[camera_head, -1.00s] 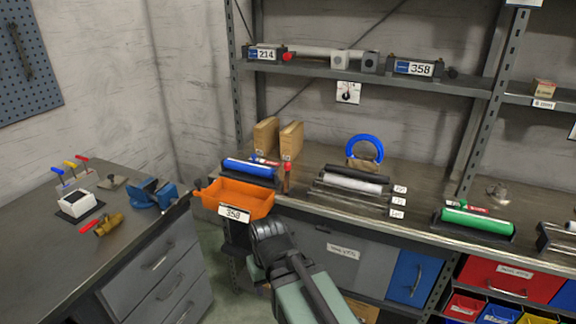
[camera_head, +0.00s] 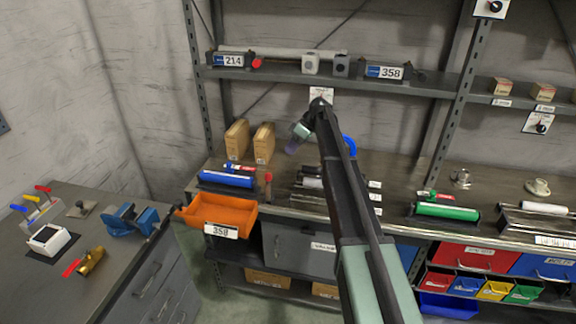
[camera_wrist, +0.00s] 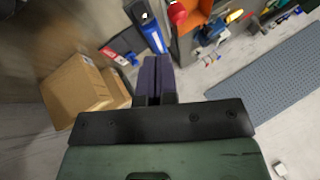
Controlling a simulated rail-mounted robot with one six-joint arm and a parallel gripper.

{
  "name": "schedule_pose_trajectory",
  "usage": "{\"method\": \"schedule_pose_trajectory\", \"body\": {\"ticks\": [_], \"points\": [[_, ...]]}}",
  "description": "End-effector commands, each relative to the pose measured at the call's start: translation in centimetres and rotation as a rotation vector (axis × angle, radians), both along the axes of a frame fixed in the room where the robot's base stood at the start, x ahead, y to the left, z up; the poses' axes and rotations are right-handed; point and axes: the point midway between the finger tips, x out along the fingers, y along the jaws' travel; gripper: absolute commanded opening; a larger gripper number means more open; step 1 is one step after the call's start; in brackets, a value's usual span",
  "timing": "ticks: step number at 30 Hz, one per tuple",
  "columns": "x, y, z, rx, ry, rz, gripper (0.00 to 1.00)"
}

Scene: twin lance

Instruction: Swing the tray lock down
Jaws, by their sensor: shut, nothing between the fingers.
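The orange tray (camera_head: 218,210), labelled 358, sits at the left end of the bench front. A lever with a red knob (camera_head: 268,178) stands upright at the tray's right side; I take it for the tray lock. In the wrist view the red knob (camera_wrist: 177,14) shows at the top edge, beside part of the orange tray (camera_wrist: 196,12). My gripper (camera_head: 291,146) is raised over the bench, up and right of the lever and apart from it. Its dark purple fingers (camera_wrist: 153,72) are together with nothing between them.
Two cardboard boxes (camera_head: 250,142) stand behind the lever, and appear large at the left of the wrist view (camera_wrist: 78,88). A blue roller (camera_head: 226,180) lies behind the tray. A blue ring (camera_head: 349,146) is partly hidden by my arm. The shelf (camera_head: 340,83) runs above.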

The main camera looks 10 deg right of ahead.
Motion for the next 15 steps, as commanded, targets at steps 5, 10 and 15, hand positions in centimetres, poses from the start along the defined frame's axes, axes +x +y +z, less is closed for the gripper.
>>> {"method": "schedule_pose_trajectory", "body": {"ticks": [5,10,15], "points": [[-0.1,0.0,0.0,-0.002,-0.009,0.01,0.0],[-0.1,0.0,-0.2,-0.002,-0.009,0.009,0.0],[-0.3,0.8,-1.5,-0.003,-0.008,0.009,0.0]]}}
